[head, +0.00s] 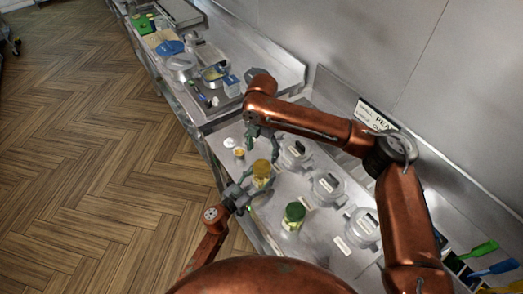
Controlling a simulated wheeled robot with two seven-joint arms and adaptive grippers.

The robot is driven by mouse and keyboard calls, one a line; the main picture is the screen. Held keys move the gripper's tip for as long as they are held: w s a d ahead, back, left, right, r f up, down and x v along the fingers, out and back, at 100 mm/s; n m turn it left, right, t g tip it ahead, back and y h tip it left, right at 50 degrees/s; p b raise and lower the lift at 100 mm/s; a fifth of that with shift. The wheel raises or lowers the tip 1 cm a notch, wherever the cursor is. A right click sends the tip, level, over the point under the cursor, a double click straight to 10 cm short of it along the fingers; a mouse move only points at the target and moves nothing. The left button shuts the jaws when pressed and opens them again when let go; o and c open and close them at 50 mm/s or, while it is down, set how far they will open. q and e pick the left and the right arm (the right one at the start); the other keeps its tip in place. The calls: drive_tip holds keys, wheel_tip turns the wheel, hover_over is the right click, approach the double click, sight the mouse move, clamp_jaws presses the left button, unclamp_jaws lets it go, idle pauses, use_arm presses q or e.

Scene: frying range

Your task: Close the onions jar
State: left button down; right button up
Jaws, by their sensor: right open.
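A jar with a yellow-gold top (262,168) stands on the steel counter. A second jar with a green lid (294,211) stands nearer to me, to its right. I cannot read a label on either, so I cannot tell which holds onions. My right gripper (263,144) is open, pointing down just above and behind the yellow-topped jar. My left gripper (250,189) is at the near left side of that jar, its fingers close to the glass. I cannot tell whether they grip it. A small round yellowish piece (239,153) lies on the counter left of the jar.
Several grey lidded containers (327,187) line the counter to the right, below the steel back wall. A white round item (230,142) lies near the left edge. Pots and trays (183,66) fill the far counter. Green and blue handles (485,249) stand at lower right.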

sight(262, 166)
drive_tip(key=shift+f, duration=4)
drive_tip(key=shift+c, duration=0.4)
drive_tip(key=c, duration=1.1)
drive_tip(key=m, duration=0.5)
drive_tip(key=shift+m, duration=0.3)
drive_tip(key=shift+c, duration=0.2)
drive_tip(key=m, duration=1.8)
drive_tip(key=shift+m, duration=0.4)
drive_tip(key=o, duration=1.3)
